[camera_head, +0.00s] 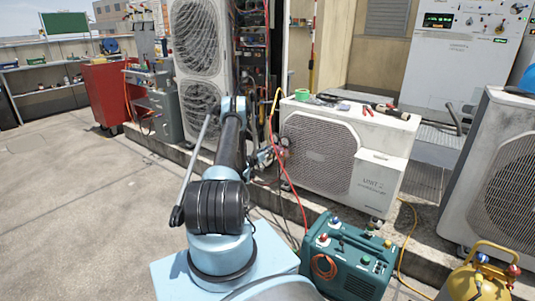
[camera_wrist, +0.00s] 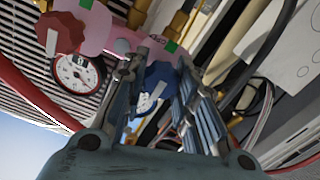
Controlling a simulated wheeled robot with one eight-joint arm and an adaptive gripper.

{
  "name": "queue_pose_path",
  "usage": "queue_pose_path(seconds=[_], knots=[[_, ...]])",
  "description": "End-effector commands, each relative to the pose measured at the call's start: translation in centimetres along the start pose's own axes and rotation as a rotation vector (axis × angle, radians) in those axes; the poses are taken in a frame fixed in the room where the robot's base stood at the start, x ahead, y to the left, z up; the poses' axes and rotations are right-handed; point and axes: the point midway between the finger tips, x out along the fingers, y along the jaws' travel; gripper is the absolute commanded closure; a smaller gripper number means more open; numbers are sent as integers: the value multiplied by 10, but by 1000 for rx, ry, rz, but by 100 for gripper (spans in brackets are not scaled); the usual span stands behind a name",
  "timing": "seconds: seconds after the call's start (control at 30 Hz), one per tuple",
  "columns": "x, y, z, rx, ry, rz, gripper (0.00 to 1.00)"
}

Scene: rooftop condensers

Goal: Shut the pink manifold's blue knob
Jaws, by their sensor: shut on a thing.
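The pink manifold (camera_wrist: 100,28) crosses the top of the wrist view, with a red knob (camera_wrist: 60,33) and a red-rimmed gauge (camera_wrist: 77,73) on its left. The blue knob (camera_wrist: 161,76) is between the fingers of my gripper (camera_wrist: 158,82), which is shut on it. A blue gauge (camera_wrist: 146,103) shows partly behind the knob, cut off by my fingers. In the head view my arm reaches to the left side of the UNIT 2 condenser (camera_head: 320,150), where the manifold is too small and covered to make out well.
Red and yellow hoses run down past the condenser. A teal machine (camera_head: 348,258) stands on the ground in front, and a yellow cylinder (camera_head: 478,283) is at lower right. Loose tools and green tape (camera_head: 302,94) lie on the condenser top. The floor at left is clear.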

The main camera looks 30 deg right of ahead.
Motion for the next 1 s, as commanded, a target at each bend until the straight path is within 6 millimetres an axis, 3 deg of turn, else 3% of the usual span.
queue_pose_path(seconds=[0.3,0.33,0.4,0.77,1.0], knots=[[1,-1,0,1,0,-1,97],[1,-1,0,1,0,-1,67],[1,-1,0,1,0,-1,53],[-2,-1,0,0,1,-1,53],[-30,-2,0,-1,1,-3,53]])
